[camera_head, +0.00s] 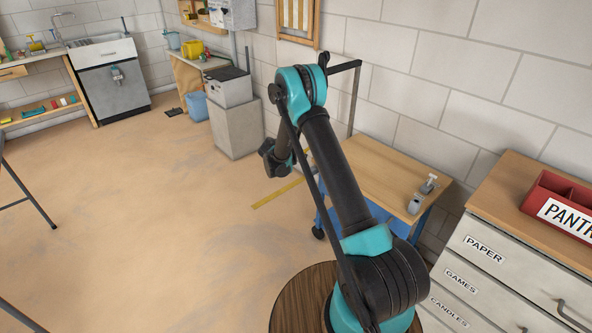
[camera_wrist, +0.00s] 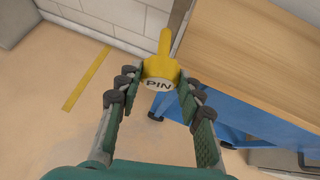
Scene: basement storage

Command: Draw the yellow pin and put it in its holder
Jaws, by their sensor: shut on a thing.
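The yellow pin (camera_wrist: 165,52) is between the two fingertips of my gripper (camera_wrist: 158,84) in the wrist view. Its round, pale end face bears the word PIN and faces the camera. Its narrow yellow shaft points away, toward the top of the picture. My gripper is shut on the pin, which is held in the air beside the edge of a wooden-topped table (camera_wrist: 255,42). In the head view my arm's end is left of that table, and I cannot make out the pin there. A small grey fitting (camera_head: 429,184) stands at the table's right end; I cannot tell whether it is the holder.
Another small grey piece (camera_head: 414,204) is at the table's front right corner. A drawer cabinet (camera_head: 502,258) with a red PANTRY box (camera_head: 552,196) stands at right. A grey cabinet (camera_head: 237,128) stands behind my arm. The floor at left is mostly clear.

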